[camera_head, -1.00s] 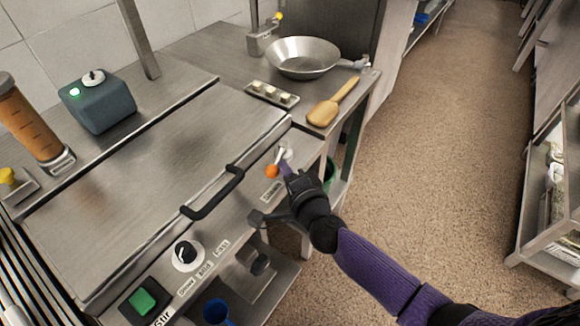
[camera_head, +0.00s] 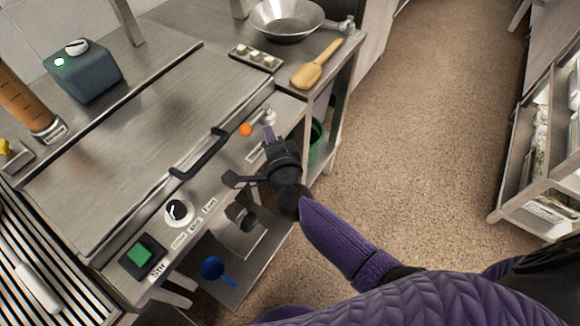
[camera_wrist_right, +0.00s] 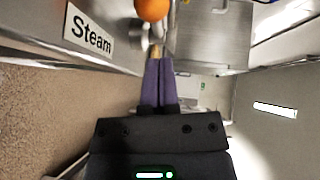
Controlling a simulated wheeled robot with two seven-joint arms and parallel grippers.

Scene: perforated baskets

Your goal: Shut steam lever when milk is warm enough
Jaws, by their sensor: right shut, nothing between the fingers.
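The steam lever has an orange ball knob (camera_head: 246,129) and a metal pivot (camera_head: 269,116) on the front right of the steel counter, near a label. In the right wrist view the orange knob (camera_wrist_right: 152,9) is at the top edge, beside the "Steam" label (camera_wrist_right: 90,32). My right gripper (camera_head: 268,129) is shut and empty, its purple fingers just right of the knob and by the pivot. In the wrist view the shut fingertips (camera_wrist_right: 158,64) point at the lever base; I cannot tell whether they touch it. My left gripper is not in view. No milk is clearly visible.
Along the counter front are a black handle (camera_head: 203,154), a dial (camera_head: 178,212) and a green button (camera_head: 140,253). A steel pan (camera_head: 286,20) and wooden paddle (camera_head: 316,64) lie beyond. A brown graduated cylinder (camera_head: 24,103) stands left.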

